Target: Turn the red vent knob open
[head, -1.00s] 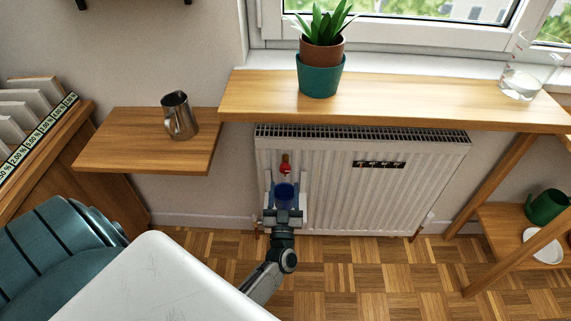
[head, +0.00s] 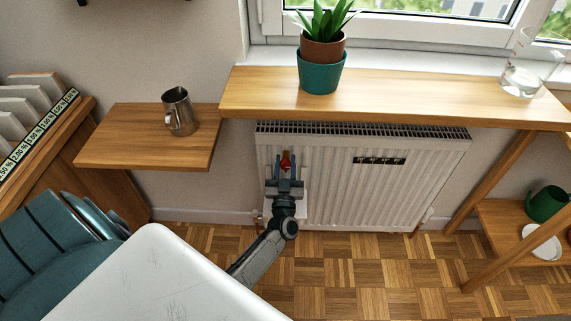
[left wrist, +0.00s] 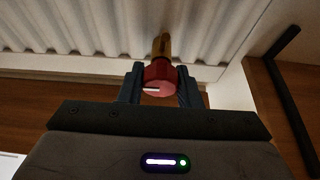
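The red vent knob (head: 286,161) sits on the left part of the white radiator (head: 330,190). In the left wrist view the knob (left wrist: 160,82) shows a short white mark pointing left, with a brass stem (left wrist: 162,46) behind it. My left gripper (head: 286,167) is at the knob. Its two blue fingers (left wrist: 160,88) stand on either side of the knob, very close to it. They look open around it; I cannot tell whether they touch it. My right gripper is not in view.
A wooden shelf (head: 400,102) with a potted plant (head: 320,75) and a glass beaker (head: 528,75) runs above the radiator. A lower shelf (head: 130,140) at left holds a metal pitcher (head: 179,112). A white tabletop (head: 150,280) is in front.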

